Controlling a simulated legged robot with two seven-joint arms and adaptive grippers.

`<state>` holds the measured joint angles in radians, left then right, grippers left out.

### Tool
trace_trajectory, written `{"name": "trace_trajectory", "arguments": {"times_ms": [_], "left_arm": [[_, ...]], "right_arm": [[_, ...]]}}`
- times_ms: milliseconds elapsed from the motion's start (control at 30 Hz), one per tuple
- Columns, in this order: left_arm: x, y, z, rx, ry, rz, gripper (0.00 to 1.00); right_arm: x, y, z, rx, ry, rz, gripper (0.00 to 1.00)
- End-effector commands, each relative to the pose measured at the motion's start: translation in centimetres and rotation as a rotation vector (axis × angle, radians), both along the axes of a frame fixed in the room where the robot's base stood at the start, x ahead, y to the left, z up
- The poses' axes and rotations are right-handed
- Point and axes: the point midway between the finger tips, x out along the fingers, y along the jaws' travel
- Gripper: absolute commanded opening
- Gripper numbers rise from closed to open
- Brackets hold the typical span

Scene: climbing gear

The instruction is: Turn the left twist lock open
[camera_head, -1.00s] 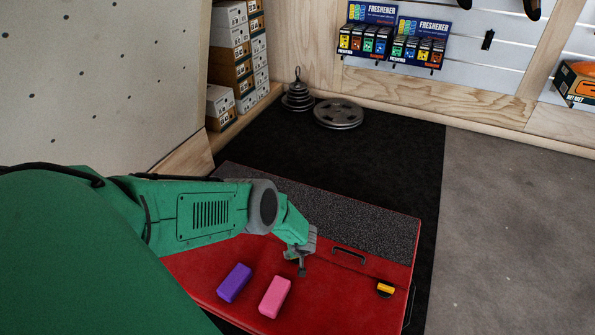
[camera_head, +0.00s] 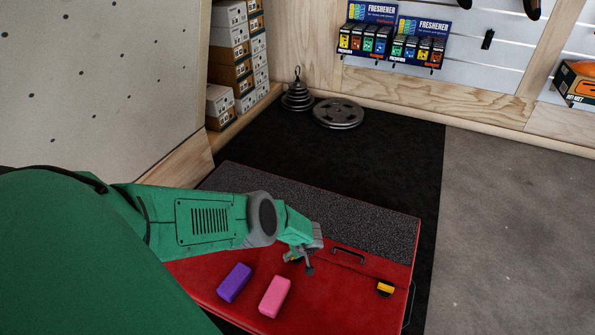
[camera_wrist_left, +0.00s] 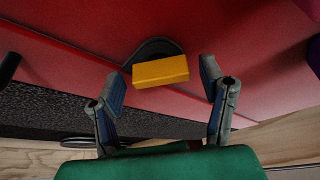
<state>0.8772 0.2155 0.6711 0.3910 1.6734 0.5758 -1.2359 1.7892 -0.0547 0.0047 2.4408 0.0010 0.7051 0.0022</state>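The left twist lock has a yellow handle (camera_wrist_left: 161,71) on a dark round base (camera_wrist_left: 152,48), set in a red surface. In the left wrist view the handle sits between the spread fingers of my left gripper (camera_wrist_left: 161,78), with a gap on each side. In the head view my left gripper (camera_head: 301,259) is over the red case (camera_head: 330,292), and the left lock is hidden behind it. Another yellow twist lock (camera_head: 385,288) shows on the right of the case. My right gripper is not in view.
A purple block (camera_head: 234,283) and a pink block (camera_head: 275,297) lie on the case, left of and below the gripper. A black handle (camera_head: 349,255) stands between the gripper and the right lock. Weight plates (camera_head: 338,114) lie on the black mat behind.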

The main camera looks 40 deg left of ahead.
Motion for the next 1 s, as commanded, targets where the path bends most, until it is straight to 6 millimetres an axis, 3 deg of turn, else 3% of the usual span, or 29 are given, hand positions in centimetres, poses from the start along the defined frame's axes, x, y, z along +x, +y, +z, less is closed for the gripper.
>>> {"name": "trace_trajectory", "arguments": {"times_ms": [567,1000], "left_arm": [[0.3,-0.5,0.9,0.000,-0.001,-0.005,0.67],[-0.5,-1.9,5.2,0.002,0.002,-0.002,0.67]], "right_arm": [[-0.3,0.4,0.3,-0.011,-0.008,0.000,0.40],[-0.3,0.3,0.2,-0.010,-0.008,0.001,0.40]]}}
